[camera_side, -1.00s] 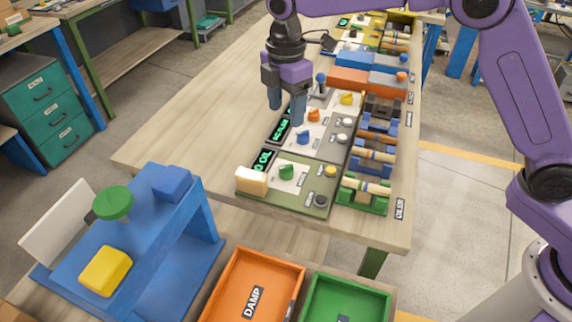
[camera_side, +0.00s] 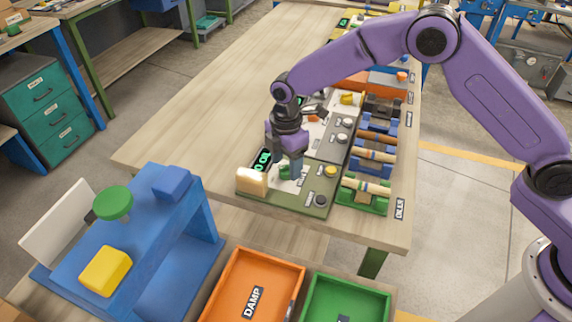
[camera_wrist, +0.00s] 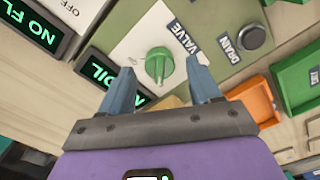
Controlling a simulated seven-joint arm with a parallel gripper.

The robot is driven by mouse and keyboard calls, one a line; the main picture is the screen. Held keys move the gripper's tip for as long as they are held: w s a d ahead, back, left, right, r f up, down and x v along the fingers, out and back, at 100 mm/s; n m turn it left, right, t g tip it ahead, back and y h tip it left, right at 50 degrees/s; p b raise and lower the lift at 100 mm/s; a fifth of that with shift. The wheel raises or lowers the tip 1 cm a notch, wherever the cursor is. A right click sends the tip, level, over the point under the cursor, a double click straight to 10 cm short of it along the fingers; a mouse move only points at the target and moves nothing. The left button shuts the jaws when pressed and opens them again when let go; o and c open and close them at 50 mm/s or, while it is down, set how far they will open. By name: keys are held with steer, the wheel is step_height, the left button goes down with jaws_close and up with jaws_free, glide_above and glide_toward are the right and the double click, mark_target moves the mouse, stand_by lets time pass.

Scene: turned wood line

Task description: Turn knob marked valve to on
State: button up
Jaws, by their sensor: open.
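The green knob (camera_wrist: 159,64) sits on a white plate marked VALVE (camera_wrist: 186,40) in the wrist view. It also shows in the side view (camera_side: 284,172), partly hidden by my gripper, on the green panel (camera_side: 262,200) at the near end of the table. My gripper (camera_wrist: 161,75) is open and empty. Its two blue fingers stand one on each side of the knob in the wrist view, apart from it in the picture. I cannot tell how far above the knob the tips are. A display with green letters (camera_wrist: 100,75) is partly hidden by the left finger.
A black button (camera_wrist: 251,37) labelled DRAIN is beside the knob. A yellow button (camera_side: 331,171) and a cream block (camera_side: 251,181) are on the same panel. Racks with wooden rods (camera_side: 366,188) stand to the right. An orange bin (camera_side: 256,285) is below the table edge.

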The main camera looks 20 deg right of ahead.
steer(key=shift+f, duration=0.75)
steer(key=c, duration=1.1)
steer(key=shift+o, duration=0.3)
